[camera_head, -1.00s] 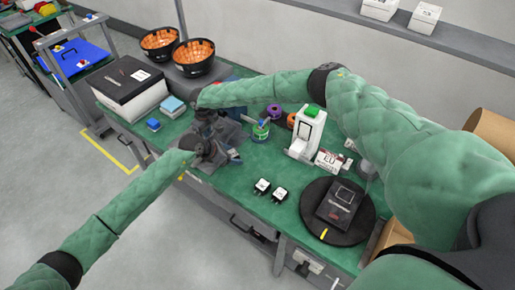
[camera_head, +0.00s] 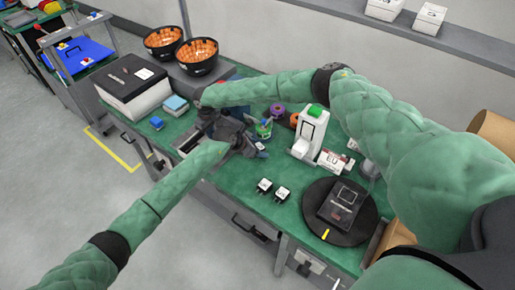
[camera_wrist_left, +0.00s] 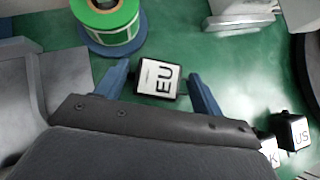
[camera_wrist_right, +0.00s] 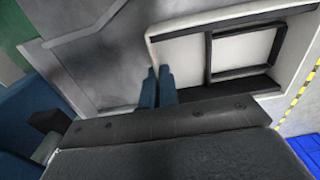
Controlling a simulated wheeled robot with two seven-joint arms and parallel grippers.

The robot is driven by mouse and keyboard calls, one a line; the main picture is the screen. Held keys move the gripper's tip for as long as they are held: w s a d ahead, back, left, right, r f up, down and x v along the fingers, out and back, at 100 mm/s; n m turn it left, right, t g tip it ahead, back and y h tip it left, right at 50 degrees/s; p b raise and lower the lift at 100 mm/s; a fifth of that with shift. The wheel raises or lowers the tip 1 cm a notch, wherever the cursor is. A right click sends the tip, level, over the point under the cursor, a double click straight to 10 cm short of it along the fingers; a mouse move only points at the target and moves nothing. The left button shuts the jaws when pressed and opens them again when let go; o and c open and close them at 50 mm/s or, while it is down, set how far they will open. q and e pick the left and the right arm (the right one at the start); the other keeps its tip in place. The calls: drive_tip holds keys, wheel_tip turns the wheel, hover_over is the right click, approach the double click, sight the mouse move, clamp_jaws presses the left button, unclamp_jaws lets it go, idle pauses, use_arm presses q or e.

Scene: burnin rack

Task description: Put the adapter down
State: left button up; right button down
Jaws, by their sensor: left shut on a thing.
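My left gripper (camera_head: 254,142) is over the green bench top in the head view. In the left wrist view its two blue fingers (camera_wrist_left: 158,88) are on either side of a black adapter with a white EU face (camera_wrist_left: 157,78), and it is shut on it. The EU adapter also shows small at the gripper tip in the head view (camera_head: 261,146). I cannot tell whether it touches the bench. My right gripper (camera_wrist_right: 158,86) has its fingers together and holds nothing visible. In the head view it is partly hidden near the left gripper.
A UK adapter (camera_wrist_left: 268,153) and a US adapter (camera_wrist_left: 293,131) stand nearby on the green top (camera_head: 235,180). A green-topped roll (camera_wrist_left: 105,18) is close to the left gripper. A white device (camera_head: 309,133) and a round black turntable (camera_head: 318,222) are to the right.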

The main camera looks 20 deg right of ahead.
use_arm(q)
drive_tip(key=shift+f, duration=0.25)
drive_tip(key=o, duration=1.1)
